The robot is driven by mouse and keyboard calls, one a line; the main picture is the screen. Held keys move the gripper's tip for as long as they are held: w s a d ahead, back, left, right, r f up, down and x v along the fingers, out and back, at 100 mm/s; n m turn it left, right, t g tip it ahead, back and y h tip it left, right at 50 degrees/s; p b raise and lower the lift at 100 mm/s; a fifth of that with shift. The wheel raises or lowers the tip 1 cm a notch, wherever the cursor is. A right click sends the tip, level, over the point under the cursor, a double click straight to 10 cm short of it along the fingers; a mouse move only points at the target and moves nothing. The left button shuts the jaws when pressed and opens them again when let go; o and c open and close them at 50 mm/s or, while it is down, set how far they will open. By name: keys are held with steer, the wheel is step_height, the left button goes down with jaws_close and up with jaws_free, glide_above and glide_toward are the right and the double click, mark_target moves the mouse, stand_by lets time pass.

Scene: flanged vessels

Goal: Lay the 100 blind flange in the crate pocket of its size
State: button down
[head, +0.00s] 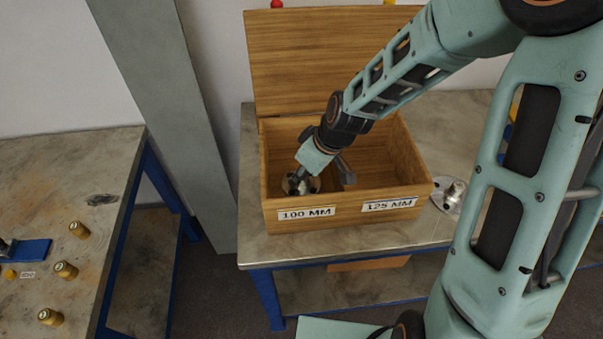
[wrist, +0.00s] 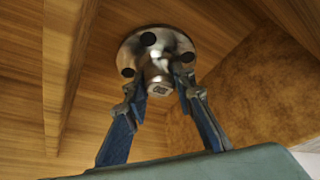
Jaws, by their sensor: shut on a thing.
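The wooden crate (head: 345,212) stands open on the table, with a 100 MM label (head: 307,213) at the left of its front and a 125 MM label (head: 389,205) at the right. My gripper (head: 301,173) reaches down into the left, 100 MM side. It is shut on the hub of a round steel blind flange (head: 290,186) with bolt holes. In the wrist view the blue fingers (wrist: 163,92) grip the hub of the flange (wrist: 133,50), whose disc lies beyond them near the wood. I cannot tell whether the disc touches the pocket floor.
Another steel flange (head: 449,196) lies on the table right of the crate. The crate's lid (head: 310,60) stands raised behind. A grey post (head: 175,110) rises left of the crate. The left bench (head: 60,170) holds several brass-coloured cylinders (head: 66,270).

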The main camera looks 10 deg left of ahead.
steer(key=shift+f, duration=0.15)
steer(key=c, duration=1.6)
jaws_free()
steer(key=p+v, duration=0.2)
steer(key=v, duration=1)
steer(key=shift+s, duration=0.1)
